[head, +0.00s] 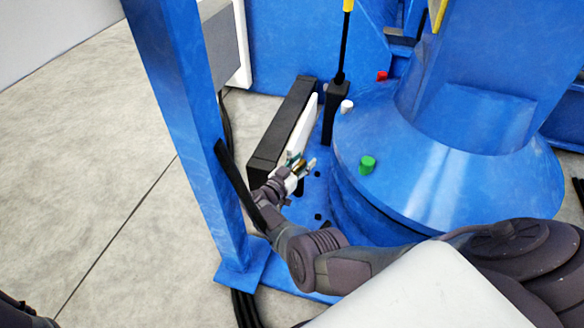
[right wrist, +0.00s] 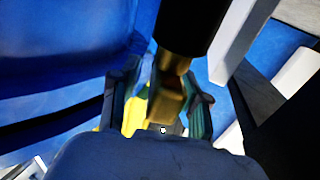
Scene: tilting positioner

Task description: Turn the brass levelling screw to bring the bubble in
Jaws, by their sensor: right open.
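The brass levelling screw (right wrist: 168,95) hangs below a black cylinder (right wrist: 190,25) in the right wrist view. My right gripper (right wrist: 166,106) is open, with one finger on either side of the brass part; I cannot tell whether either finger touches it. In the head view my right gripper (head: 302,161) reaches in beside a white plate, and a small brass patch (head: 299,166) shows between its fingers. The bubble cannot be made out in either view. My left gripper is not in view.
A blue upright post (head: 180,110) stands close left of my right arm. A black block (head: 283,120) and white plate (head: 303,126) are beside the gripper. The round blue base (head: 440,185) to the right carries a green button (head: 367,164). Open floor (head: 80,180) lies left.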

